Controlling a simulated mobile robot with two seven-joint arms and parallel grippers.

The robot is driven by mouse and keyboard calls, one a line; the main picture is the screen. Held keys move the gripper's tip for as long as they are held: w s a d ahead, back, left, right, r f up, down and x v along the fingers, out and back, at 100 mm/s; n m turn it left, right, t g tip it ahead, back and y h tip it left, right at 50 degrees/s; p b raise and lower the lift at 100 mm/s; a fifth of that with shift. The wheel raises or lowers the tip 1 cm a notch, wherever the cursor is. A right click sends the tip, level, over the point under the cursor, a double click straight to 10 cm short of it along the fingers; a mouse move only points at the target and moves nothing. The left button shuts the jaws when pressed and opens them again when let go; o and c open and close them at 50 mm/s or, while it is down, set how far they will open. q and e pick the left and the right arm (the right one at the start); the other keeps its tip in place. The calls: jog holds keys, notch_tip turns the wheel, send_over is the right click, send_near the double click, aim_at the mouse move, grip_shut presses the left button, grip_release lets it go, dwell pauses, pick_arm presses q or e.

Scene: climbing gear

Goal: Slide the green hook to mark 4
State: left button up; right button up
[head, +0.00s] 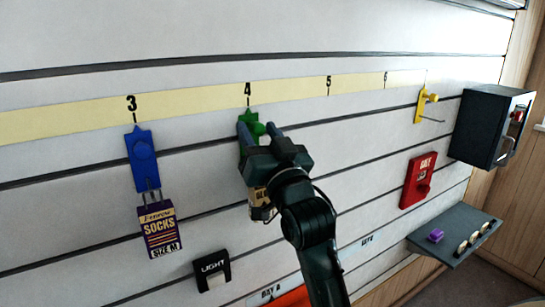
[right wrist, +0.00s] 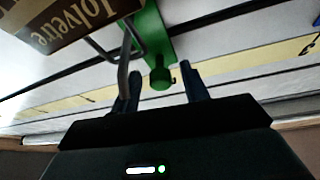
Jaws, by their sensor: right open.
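The green hook (head: 250,117) sits on the slatted wall, its top just below mark 4 (head: 248,88) on the yellow strip. In the right wrist view, the green hook (right wrist: 156,35) shows its plate, round knob and metal prong. A brown box (right wrist: 75,22) printed "Jolvette" is at the prong; in the head view it is mostly hidden behind my right gripper. My right gripper (head: 257,130) is open, with its fingers on either side of the green knob. In the right wrist view, gaps show between the knob and both fingers. My left gripper is out of view.
A blue hook (head: 142,160) holding a socks pack (head: 160,230) is left, under mark 3. A yellow hook (head: 420,105), a red holder (head: 418,180) and a dark box (head: 485,125) are right. The slat between green and yellow hooks looks clear.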

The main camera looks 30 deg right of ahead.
pick_arm(q)
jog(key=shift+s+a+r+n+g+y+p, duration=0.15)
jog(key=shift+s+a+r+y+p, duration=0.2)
jog(key=shift+p, duration=0.85)
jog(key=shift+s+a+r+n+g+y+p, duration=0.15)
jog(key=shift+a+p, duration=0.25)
jog(key=shift+p, duration=0.8)
pick_arm(e)
jog(key=v, duration=1.2)
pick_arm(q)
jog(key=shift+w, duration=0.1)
pick_arm(e)
jog(key=a+f+n+g+y, duration=0.1)
jog(key=a+f+g, duration=0.15)
jog(key=f, duration=0.65)
jog(key=a+f+n+g+y, duration=0.1)
jog(key=f+n+g+y, duration=0.15)
jog(key=f, duration=0.65)
jog(key=s+a+f+n+g, duration=0.1)
jog(key=s+f+g, duration=0.2)
jog(key=s+f, duration=0.3)
jog(key=s+a+f+g, duration=0.2)
jog(key=s+f+g, duration=0.2)
jog(key=f, duration=1.2)
jog(key=shift+s+a+n, duration=0.2)
jog(key=shift+s+n, duration=0.15)
jog(key=shift+s, duration=0.9)
